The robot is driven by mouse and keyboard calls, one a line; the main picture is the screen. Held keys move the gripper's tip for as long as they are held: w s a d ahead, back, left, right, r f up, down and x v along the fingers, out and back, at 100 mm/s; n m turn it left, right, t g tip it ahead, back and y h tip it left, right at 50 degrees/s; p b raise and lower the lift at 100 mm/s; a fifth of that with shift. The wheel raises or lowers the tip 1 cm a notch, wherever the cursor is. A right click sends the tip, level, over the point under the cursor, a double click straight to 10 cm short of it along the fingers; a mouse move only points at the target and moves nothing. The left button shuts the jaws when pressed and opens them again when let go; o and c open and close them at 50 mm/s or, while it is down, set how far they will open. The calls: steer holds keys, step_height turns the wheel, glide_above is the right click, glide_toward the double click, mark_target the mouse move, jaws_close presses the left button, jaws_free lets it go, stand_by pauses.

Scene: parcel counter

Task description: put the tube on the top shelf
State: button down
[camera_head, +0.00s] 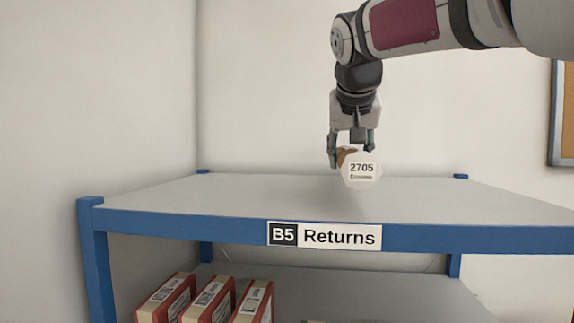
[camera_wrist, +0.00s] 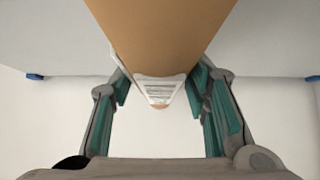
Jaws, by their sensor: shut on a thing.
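The tube (camera_head: 361,170) is brown with a pale end cap that reads 2705 and faces the head camera. My gripper (camera_head: 352,145) points down and is shut on the tube above the top shelf (camera_head: 240,199). In the wrist view the brown tube (camera_wrist: 160,35) runs between my gripper's fingers (camera_wrist: 160,100), with a white label near its far end. The top shelf is grey with a blue frame and looks bare. I cannot tell the exact gap between the tube and the shelf.
A sign (camera_head: 325,235) reading B5 Returns is on the shelf's front edge. Several red and white boxes (camera_head: 208,300) stand on the lower level at the left. Blue corner posts (camera_head: 93,250) rise slightly at the shelf's corners. A wall is behind, with a framed board (camera_head: 563,115) at the right.

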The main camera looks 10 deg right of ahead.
steer(key=shift+w+d, duration=0.4)
steer(key=shift+d, duration=0.35)
steer(key=shift+f+p, duration=0.55)
steer(key=shift+f, duration=1.25)
steer(key=c, duration=0.9)
jaws_free()
steer(key=shift+f, duration=0.15)
steer(key=shift+s+r, duration=0.15)
steer(key=shift+r, duration=0.25)
steer(key=b+v, duration=0.1)
steer(key=v, duration=1)
steer(key=shift+s+a+r, duration=0.1)
steer(key=shift+s+r, duration=0.05)
